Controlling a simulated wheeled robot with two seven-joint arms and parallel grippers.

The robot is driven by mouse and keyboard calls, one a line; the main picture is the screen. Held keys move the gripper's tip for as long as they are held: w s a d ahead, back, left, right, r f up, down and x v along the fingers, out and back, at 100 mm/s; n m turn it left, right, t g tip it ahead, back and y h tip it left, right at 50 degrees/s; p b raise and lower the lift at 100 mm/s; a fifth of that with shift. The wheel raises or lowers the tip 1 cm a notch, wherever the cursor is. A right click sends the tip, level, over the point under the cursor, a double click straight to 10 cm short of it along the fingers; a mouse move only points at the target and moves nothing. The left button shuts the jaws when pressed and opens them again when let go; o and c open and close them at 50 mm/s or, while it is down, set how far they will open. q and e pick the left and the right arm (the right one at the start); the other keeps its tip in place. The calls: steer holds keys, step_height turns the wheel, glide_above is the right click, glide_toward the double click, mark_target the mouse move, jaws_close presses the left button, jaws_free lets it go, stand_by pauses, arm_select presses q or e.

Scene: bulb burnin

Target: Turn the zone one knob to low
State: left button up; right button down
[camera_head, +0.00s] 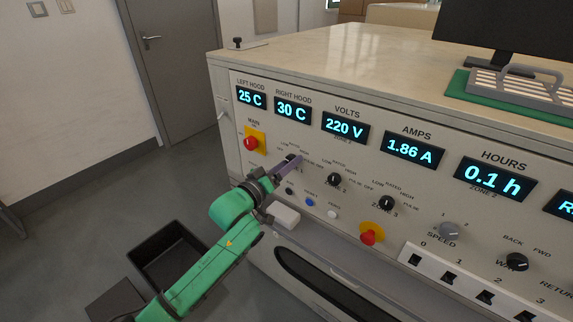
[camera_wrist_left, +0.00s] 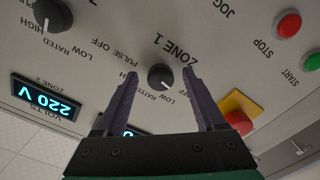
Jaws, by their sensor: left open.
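The zone one knob (camera_wrist_left: 160,77) is a round black dial on the cream panel, beside the printed ZONE 1 label. In the left wrist view, its white pointer mark faces the lower right of the picture, on the side where LOW is printed. My left gripper (camera_wrist_left: 162,73) is open, one purple-grey finger on each side of the knob. I cannot tell whether the fingers touch it. In the head view my left gripper (camera_head: 294,162) reaches the panel below the displays and largely hides this knob. My right gripper is in neither view.
The zone two knob (camera_head: 334,180) and zone three knob (camera_head: 386,203) sit to the right. A red main switch (camera_head: 251,143) on yellow is to the left, and a red button (camera_head: 369,237) is below. A black bin (camera_head: 170,262) stands on the floor.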

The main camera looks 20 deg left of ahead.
arm_select(q)
jaws_close()
steer(key=shift+m, duration=0.4)
steer(key=m+p, duration=0.1)
steer(key=m, duration=0.5)
steer(key=shift+a+m+p, duration=0.1)
steer(key=shift+m+p, duration=0.2)
steer(key=shift+m, duration=0.1)
stand_by(0.4)
jaws_free()
